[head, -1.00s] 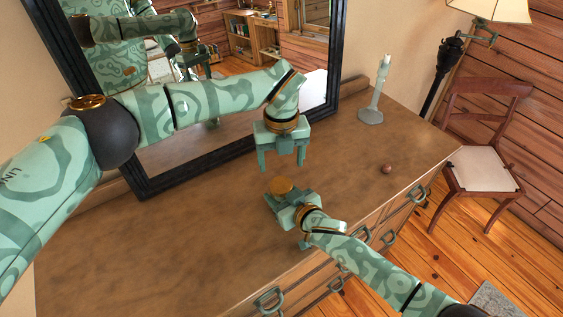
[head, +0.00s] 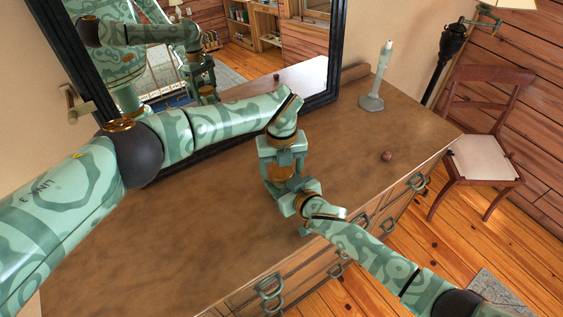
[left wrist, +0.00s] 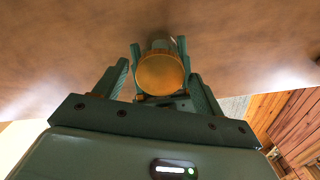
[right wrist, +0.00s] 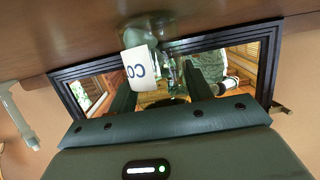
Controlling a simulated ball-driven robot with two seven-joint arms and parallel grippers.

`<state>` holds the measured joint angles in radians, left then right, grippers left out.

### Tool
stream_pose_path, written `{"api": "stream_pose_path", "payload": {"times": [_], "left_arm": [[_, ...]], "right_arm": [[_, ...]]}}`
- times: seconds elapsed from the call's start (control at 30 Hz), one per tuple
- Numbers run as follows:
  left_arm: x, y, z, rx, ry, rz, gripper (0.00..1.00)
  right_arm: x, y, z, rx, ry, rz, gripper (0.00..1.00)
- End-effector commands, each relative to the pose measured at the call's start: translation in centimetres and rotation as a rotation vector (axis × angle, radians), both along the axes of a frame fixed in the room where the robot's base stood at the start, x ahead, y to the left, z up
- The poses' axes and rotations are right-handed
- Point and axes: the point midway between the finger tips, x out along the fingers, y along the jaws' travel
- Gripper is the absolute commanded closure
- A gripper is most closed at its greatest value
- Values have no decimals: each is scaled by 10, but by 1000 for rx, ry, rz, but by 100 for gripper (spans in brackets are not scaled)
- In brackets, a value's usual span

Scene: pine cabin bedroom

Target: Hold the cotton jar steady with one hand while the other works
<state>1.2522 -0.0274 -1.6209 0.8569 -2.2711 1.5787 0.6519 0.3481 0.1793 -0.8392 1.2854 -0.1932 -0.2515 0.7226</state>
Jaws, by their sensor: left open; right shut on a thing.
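The cotton jar (right wrist: 140,66) is clear glass with a white label reading "CO", seen upside down in the right wrist view. My right gripper (right wrist: 160,82) is shut on its body from the side, low over the dresser top. The jar's round amber lid (left wrist: 160,74) is on top in the left wrist view; in the head view only a part of it (head: 280,173) shows between the grippers. My left gripper (head: 281,165) is above the jar, pointing down. Its fingers (left wrist: 160,85) are open, one on each side of the lid and apart from it.
The jar stands over a brown dresser top (head: 180,235) with broad free room left and right. A black-framed mirror (head: 333,60) stands behind. A pale green stand (head: 371,102) and a small brown ball (head: 387,156) are to the right. A chair (head: 485,150) stands beyond the dresser.

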Motion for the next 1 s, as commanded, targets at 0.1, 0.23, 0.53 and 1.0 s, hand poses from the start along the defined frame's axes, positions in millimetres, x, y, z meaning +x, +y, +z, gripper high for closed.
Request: {"api": "stream_pose_path", "payload": {"times": [0.1,0.23,0.53,1.0], "left_arm": [[0,0,0,0,0,0,30],[0,0,0,0,0,0,52],[1,0,1,1,-3,-157,76],[0,0,0,0,-1,-298,27]], "right_arm": [[0,0,0,-1,1,0,100],[0,0,0,-1,1,0,100],[0,0,0,-1,1,0,100],[0,0,0,-1,1,0,100]]}}
